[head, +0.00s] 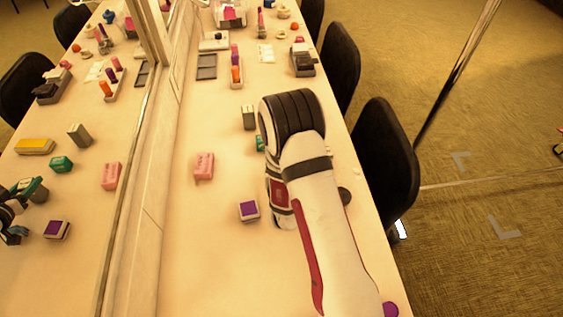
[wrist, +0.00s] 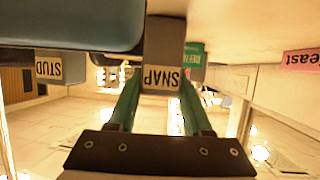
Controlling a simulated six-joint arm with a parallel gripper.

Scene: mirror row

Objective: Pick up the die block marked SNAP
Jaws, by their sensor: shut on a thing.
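The grey SNAP block (wrist: 164,45) is in the wrist view, its label upside down and facing me. My gripper (wrist: 161,88) has its two green fingers on either side of this block and is shut on it. The table surface shows along the top of this view; I cannot tell whether the block touches it. In the head view my own arm hides the gripper and the block. The mirror at the left shows a dim reflection of my gripper.
The head view shows a pink block (head: 204,166), a purple-topped block (head: 249,211) and a grey block (head: 249,117). The mirror edge (head: 158,190) bounds the left; chairs (head: 385,165) stand right.

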